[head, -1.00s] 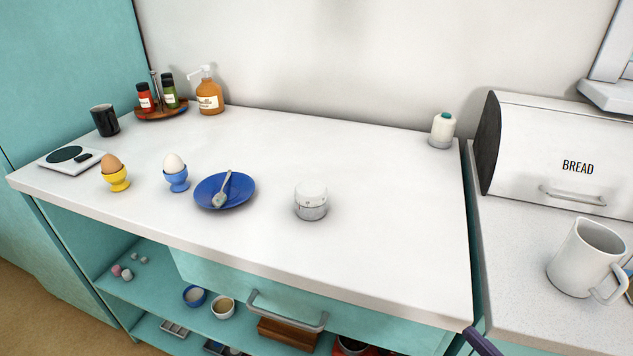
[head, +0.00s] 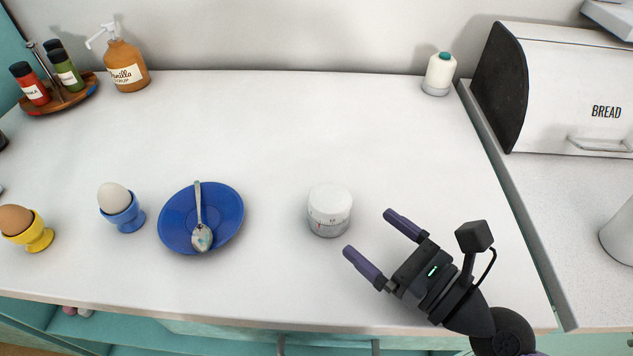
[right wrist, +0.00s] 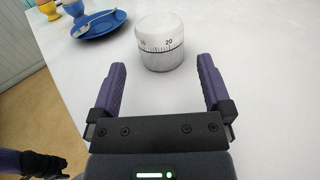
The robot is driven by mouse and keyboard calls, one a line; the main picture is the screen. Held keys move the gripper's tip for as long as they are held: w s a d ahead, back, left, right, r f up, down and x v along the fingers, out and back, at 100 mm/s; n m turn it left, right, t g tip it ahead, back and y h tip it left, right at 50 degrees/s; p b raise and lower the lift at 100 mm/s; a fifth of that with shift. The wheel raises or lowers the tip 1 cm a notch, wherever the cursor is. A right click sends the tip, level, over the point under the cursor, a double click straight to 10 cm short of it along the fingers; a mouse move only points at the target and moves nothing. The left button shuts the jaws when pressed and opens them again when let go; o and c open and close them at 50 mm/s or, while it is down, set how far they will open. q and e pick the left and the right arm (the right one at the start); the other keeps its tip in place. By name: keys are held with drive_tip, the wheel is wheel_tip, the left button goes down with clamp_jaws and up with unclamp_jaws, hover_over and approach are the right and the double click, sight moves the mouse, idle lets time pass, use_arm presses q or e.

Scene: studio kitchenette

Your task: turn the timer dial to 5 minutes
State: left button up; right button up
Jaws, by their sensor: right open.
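The timer (head: 330,210) is a short white cylinder with a scale around its dial, standing upright on the white counter.
A blue plate (head: 176,217) with a spoon (head: 200,220) lies left of the timer. Egg cups (head: 126,215) with eggs stand farther left. A white bottle (head: 439,74) stands at the back right, near the bread box (head: 570,90). The counter behind the timer is clear.

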sight(346, 214)
drive_tip(key=p+x, duration=0.2)
drive_tip(key=x, duration=0.5)
drive_tip(key=shift+w+a+r, duration=0.1)
drive_tip(key=shift+w+a, duration=0.05)
drive_tip(key=shift+a, duration=0.1)
drive_tip(key=shift+w+a, duration=0.35)
use_arm(q)
drive_tip(key=shift+t, duration=0.3)
drive_tip(key=w+d+r, duration=0.2)
drive_tip(key=shift+w+d+r, duration=0.15)
drive_tip(key=shift+r, duration=0.2)
